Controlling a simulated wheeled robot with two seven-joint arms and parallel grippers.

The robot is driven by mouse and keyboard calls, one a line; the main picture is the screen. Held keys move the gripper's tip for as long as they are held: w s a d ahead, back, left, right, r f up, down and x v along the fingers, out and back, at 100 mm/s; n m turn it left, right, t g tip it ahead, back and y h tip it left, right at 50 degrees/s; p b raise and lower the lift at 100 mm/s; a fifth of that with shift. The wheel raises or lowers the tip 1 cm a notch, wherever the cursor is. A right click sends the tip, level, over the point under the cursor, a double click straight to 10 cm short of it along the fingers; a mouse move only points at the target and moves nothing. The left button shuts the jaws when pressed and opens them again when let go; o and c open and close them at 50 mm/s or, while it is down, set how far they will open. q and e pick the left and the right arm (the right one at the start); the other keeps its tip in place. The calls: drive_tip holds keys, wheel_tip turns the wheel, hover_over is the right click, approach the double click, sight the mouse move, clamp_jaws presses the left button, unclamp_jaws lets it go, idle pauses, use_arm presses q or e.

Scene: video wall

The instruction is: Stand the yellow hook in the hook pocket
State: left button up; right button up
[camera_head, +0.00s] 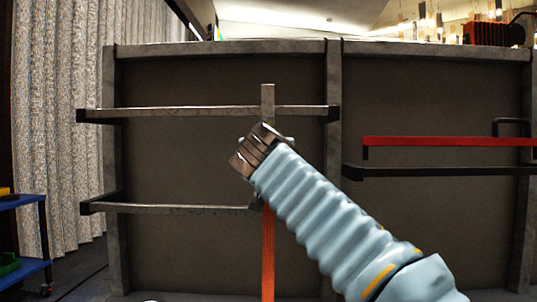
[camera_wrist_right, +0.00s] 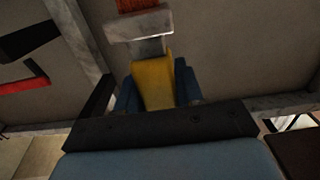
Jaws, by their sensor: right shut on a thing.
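The yellow hook (camera_wrist_right: 152,72) shows in the right wrist view as a tapered yellow piece between the two blue fingers. My right gripper (camera_wrist_right: 156,92) is shut on it, and its far end meets a pale grey block (camera_wrist_right: 140,48). I cannot tell whether they touch. In the head view my right arm reaches in from the lower right to the middle of the wall, and it hides the fingers and the hook. I cannot make out the hook pocket for sure. My left gripper is not in view.
A dark panel wall (camera_head: 190,160) carries an upper grey rail (camera_head: 200,112) and a lower one (camera_head: 165,208). A grey upright bar (camera_head: 267,95) and an orange strip (camera_head: 268,260) line up behind my arm. A red bar (camera_head: 430,141) lies right. A blue cart (camera_head: 25,270) stands left.

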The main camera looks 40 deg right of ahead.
drive_tip(key=shift+b+v, duration=0.85)
drive_tip(key=shift+v, duration=1.45)
drive_tip(key=shift+d, duration=0.1)
